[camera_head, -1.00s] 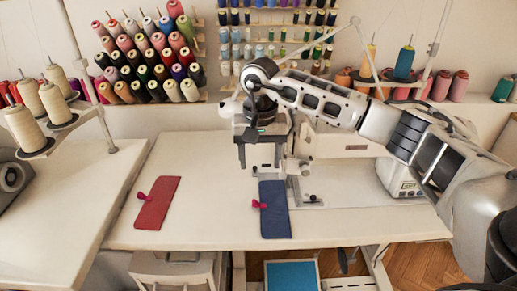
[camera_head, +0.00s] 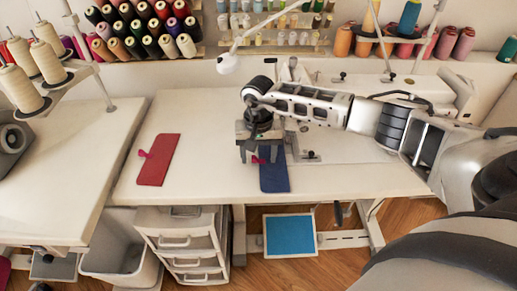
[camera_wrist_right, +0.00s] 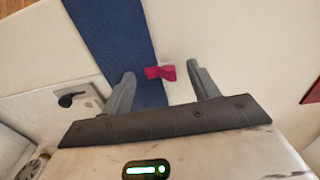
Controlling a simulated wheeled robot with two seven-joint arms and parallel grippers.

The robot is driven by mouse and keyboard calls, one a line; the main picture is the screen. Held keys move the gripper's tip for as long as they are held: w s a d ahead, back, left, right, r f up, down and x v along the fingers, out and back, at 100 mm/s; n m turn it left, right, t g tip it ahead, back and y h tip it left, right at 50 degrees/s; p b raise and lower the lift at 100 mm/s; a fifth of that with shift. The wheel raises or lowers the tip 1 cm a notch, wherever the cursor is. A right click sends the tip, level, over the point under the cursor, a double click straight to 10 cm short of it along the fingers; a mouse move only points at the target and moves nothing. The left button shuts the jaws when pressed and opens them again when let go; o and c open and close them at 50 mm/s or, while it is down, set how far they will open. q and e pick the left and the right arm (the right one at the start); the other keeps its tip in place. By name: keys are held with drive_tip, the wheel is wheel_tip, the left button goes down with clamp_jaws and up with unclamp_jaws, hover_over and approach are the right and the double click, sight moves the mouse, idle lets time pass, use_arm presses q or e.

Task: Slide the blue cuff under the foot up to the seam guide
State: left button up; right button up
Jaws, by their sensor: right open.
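The blue cuff (camera_head: 274,177) lies flat on the sewing table, its far end close to the sewing machine's plate. A pink tab (camera_head: 258,159) sticks out from its left edge. My right gripper (camera_head: 254,160) is above the cuff's left edge, pointing down. In the right wrist view the open fingers (camera_wrist_right: 163,83) stand on either side of the pink tab (camera_wrist_right: 161,72), with the blue cuff (camera_wrist_right: 122,45) running under one finger. Whether the fingers touch the tab is unclear. The foot and seam guide are hidden behind my right arm. My left gripper is out of view.
A red cuff (camera_head: 158,160) with its own pink tab lies to the left on the same table (camera_head: 211,140). The table between the cuffs is clear.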

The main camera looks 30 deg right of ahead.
drive_tip(key=c, duration=1.1)
drive_tip(key=shift+o, duration=0.2)
drive_tip(key=shift+d, duration=0.1)
drive_tip(key=shift+s+d, duration=0.6)
drive_tip(key=shift+d, duration=0.3)
drive_tip(key=o, duration=1)
drive_tip(key=shift+o, duration=0.2)
